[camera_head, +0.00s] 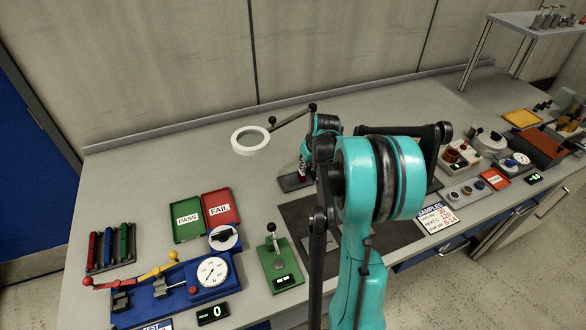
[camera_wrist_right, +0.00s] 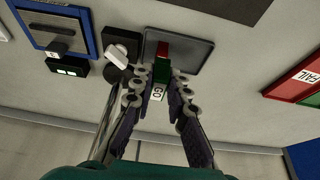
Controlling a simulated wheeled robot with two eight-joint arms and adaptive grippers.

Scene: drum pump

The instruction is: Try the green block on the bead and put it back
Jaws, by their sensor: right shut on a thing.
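My right gripper (camera_wrist_right: 157,80) is shut on a green block (camera_wrist_right: 161,72) with a white GO label facing the wrist camera. A red part (camera_wrist_right: 162,48) shows just beyond the green, and I cannot tell if it belongs to the same block. The block is over a dark grey tray (camera_wrist_right: 190,50); whether it touches the tray is unclear. In the head view my right arm hides most of the gripper, and the tray (camera_head: 289,184) shows partly. I cannot pick out the bead. My left gripper is not in view.
A green PASS tray (camera_head: 187,232) and red FAIL tray (camera_head: 230,193) lie to the left. A ring lamp (camera_head: 250,140) stands behind. A rack of coloured bars (camera_head: 93,265), a blue dial gauge (camera_head: 233,286) and a green stand (camera_head: 296,262) are nearer. The bench's back left is clear.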

